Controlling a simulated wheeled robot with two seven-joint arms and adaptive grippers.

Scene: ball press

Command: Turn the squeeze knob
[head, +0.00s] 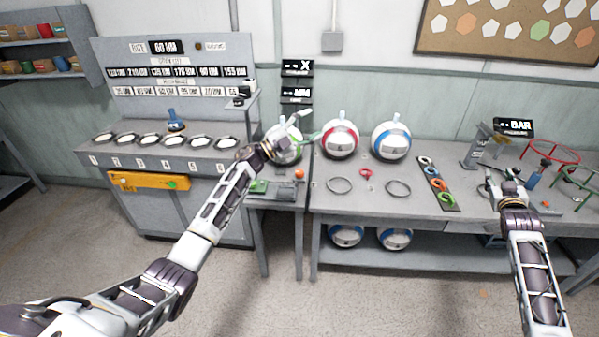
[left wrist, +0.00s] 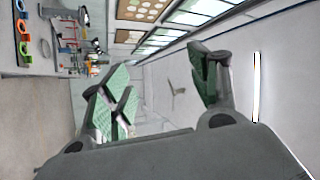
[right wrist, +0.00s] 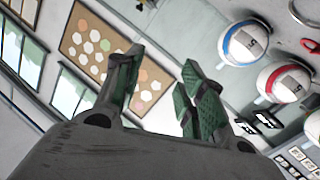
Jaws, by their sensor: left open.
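I cannot tell for certain which part is the squeeze knob. A small orange knob-like ball (head: 299,174) shows on the low stand beside the green-marked ball (head: 288,152) in the head view. My left gripper (head: 304,125) is open and empty in front of the green-marked ball, above the orange part and apart from it. Its spread fingers also show in the left wrist view (left wrist: 160,88), with nothing between them. My right gripper (head: 503,180) is over the right end of the bench. Its fingers stand apart and empty in the right wrist view (right wrist: 160,85).
A red-striped ball (head: 340,139) and a blue-striped ball (head: 391,140) stand on the bench (head: 400,205). A black strip of coloured rings (head: 437,184) lies right of them. A small press-like stand (head: 477,147) and a red ring stand (head: 550,152) are at the right.

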